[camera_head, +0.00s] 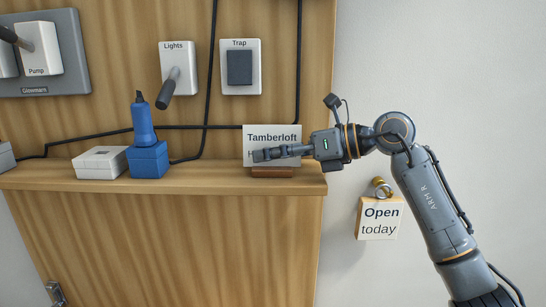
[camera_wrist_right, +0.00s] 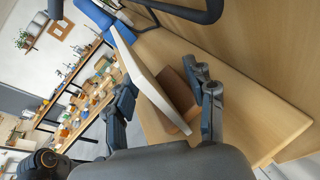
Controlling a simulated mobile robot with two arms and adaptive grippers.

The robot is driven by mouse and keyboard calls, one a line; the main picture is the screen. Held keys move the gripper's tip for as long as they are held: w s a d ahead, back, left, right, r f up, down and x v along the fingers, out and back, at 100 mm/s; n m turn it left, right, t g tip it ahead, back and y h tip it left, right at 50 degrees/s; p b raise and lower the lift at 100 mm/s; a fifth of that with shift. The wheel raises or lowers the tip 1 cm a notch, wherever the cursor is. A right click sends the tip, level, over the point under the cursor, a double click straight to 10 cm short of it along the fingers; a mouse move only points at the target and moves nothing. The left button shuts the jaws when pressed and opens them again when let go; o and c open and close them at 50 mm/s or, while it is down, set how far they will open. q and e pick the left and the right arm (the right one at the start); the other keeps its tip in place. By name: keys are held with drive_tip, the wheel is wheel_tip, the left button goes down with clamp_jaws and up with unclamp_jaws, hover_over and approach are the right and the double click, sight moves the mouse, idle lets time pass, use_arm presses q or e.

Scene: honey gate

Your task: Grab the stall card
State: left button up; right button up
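The stall card (camera_head: 272,137), white and lettered "Tamberloft" with a second line mostly hidden, stands upright in a small brown wooden holder (camera_head: 272,172) on the shelf. My right gripper (camera_head: 259,155) reaches in from the right and covers the card's lower half in the head view. In the right wrist view, the white card (camera_wrist_right: 145,75) and the brown holder (camera_wrist_right: 175,95) lie between the two spread fingers of my right gripper (camera_wrist_right: 165,97). A gap shows between the left finger and the card. My left gripper is in neither view.
A blue bottle-shaped thing (camera_head: 143,125) on a blue block (camera_head: 148,160) and a white box (camera_head: 101,162) stand on the wooden shelf (camera_head: 215,178), left of the card. Cables run behind. An "Open today" sign (camera_head: 380,218) hangs on the right wall. "Lights" (camera_head: 178,68) and "Trap" (camera_head: 240,67) switches are above.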

drive_tip(key=shift+a, duration=0.1)
clamp_jaws()
drive_tip(key=shift+r, duration=0.15)
